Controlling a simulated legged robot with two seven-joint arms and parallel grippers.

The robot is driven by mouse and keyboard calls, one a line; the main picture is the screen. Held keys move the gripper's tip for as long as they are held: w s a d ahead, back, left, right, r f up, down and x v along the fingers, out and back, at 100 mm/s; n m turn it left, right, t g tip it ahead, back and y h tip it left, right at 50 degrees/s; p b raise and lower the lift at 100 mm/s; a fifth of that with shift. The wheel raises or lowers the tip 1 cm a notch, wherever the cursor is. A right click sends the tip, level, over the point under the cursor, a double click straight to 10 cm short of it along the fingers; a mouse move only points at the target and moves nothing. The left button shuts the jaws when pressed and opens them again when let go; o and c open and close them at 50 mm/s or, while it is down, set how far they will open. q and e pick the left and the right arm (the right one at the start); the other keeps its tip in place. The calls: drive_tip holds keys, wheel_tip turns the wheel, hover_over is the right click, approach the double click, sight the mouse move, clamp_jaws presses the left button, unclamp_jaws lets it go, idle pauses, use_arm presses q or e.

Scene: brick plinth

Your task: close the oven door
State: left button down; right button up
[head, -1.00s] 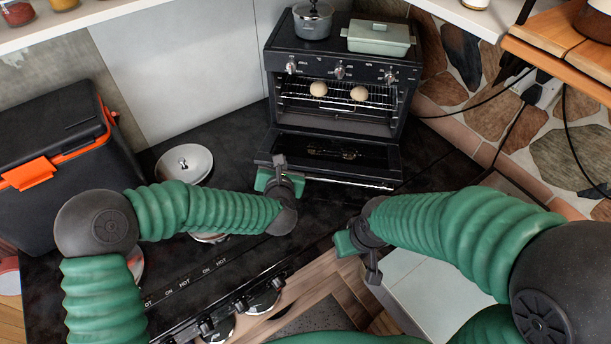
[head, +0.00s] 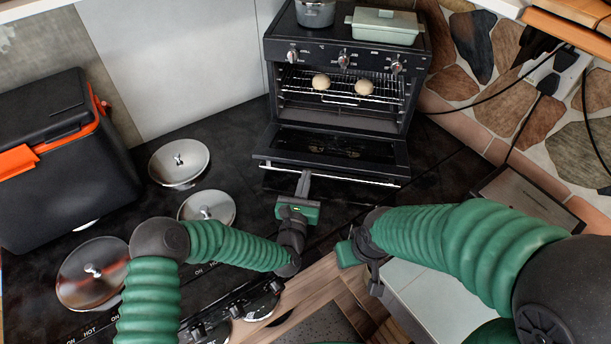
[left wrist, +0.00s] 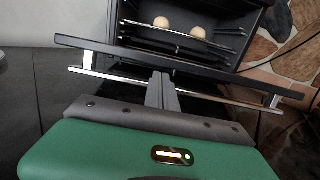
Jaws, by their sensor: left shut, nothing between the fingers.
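The black toaster-style oven (head: 342,75) stands at the back of the dark counter. Its door (head: 340,147) hangs open on its lower edge, tilted out toward me, with a silver handle bar (head: 355,180) along its front. My left gripper (head: 303,180) is shut and empty, its fingertips at the door's front edge near the handle. In the left wrist view the fingers (left wrist: 161,88) overlap the handle bar (left wrist: 110,79); I cannot tell whether they touch it. My right gripper (head: 374,284) hangs lower right, apart from the door; its jaw state is unclear.
Two round pale buns (head: 342,85) sit on the oven's rack. A pot (head: 315,12) and a green lidded dish (head: 384,26) stand on top. Silver hob lids (head: 179,162) lie left. A black and orange box (head: 65,150) stands far left. Cables hang at right.

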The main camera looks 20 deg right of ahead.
use_arm(q)
drive_tip(key=shift+w+d, duration=0.25)
drive_tip(key=shift+d, duration=0.1)
use_arm(e)
drive_tip(key=shift+d, duration=0.25)
use_arm(q)
drive_tip(key=shift+a, duration=0.1)
use_arm(e)
drive_tip(key=shift+a, duration=0.1)
